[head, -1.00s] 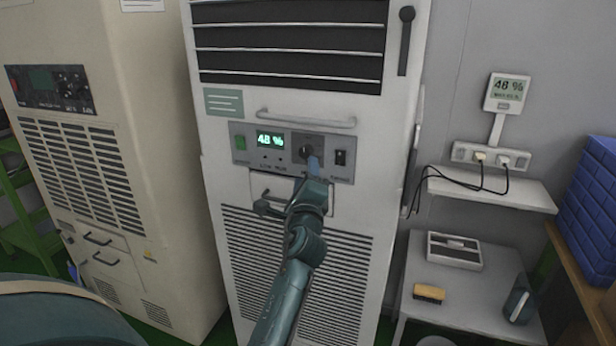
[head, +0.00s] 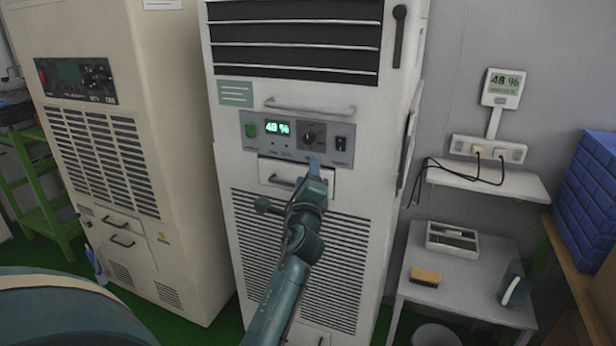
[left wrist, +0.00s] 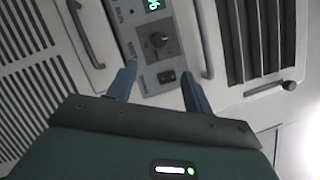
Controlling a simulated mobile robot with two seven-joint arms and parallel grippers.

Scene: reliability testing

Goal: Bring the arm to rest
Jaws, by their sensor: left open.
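My left arm reaches up in the head view toward the white cabinet (head: 235,155). My left gripper (head: 315,163) is just below the control panel (head: 263,150), in front of the small drawer. My right gripper is not in view.
A beige cabinet (head: 100,140) stands to the left. Blue crates (head: 590,185) are at the right edge.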

